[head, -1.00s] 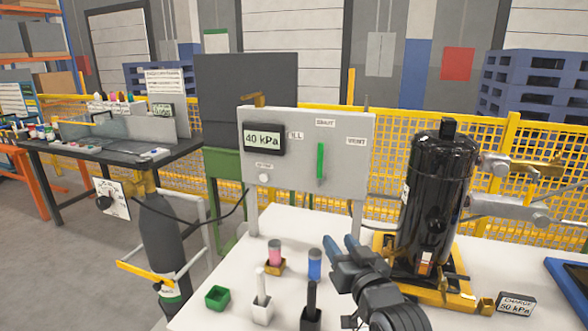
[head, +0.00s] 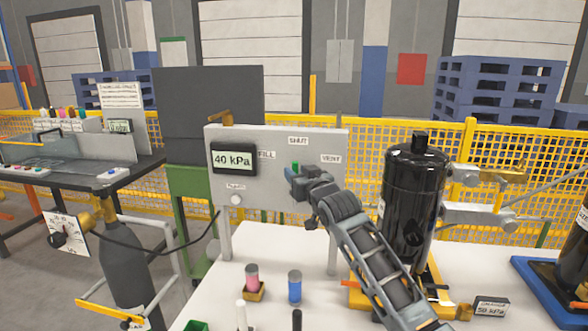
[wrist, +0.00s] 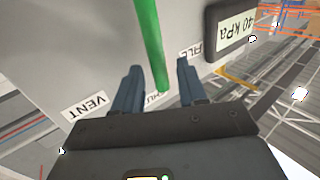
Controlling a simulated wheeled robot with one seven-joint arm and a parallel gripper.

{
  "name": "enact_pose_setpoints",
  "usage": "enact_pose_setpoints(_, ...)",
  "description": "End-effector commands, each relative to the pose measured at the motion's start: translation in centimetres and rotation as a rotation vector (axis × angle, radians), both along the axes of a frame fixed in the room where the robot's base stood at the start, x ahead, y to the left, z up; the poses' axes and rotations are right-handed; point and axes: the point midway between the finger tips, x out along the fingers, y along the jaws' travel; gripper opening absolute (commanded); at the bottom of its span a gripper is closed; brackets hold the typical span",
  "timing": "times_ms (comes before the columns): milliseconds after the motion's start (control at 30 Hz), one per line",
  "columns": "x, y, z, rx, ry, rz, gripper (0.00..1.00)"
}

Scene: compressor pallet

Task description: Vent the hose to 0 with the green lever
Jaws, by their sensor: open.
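The grey valve panel (head: 270,200) stands at the back of the white table, and its display (head: 233,158) reads 40 kPa. The green lever (head: 295,166) is mostly hidden behind my gripper (head: 291,178) in the head view. The wrist view, turned upside down, shows the lever (wrist: 150,45) running between the two blue fingers of my gripper (wrist: 157,75). The fingers are open, with a gap on both sides of the lever. The lever's end points at the SHUT label (head: 298,141), with VENT (head: 331,159) to the right and FILL (head: 267,155) to the left.
A black compressor (head: 412,190) stands right of the panel, close to my arm. A pink-topped cylinder (head: 252,276) and a blue cylinder (head: 295,287) stand on the table in front. A gas cylinder (head: 125,265) with a hose stands at left. A CHARGE 50 kPa sign (head: 490,309) sits at right.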

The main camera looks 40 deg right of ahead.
Motion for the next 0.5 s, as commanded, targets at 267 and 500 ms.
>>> enact_pose_setpoints(267,2.1,-0.7,0.0,-0.001,0.0,0.001,0.41)
enact_pose_setpoints(500,2.3,-0.7,0.0,0.0,0.0,0.0,0.41)
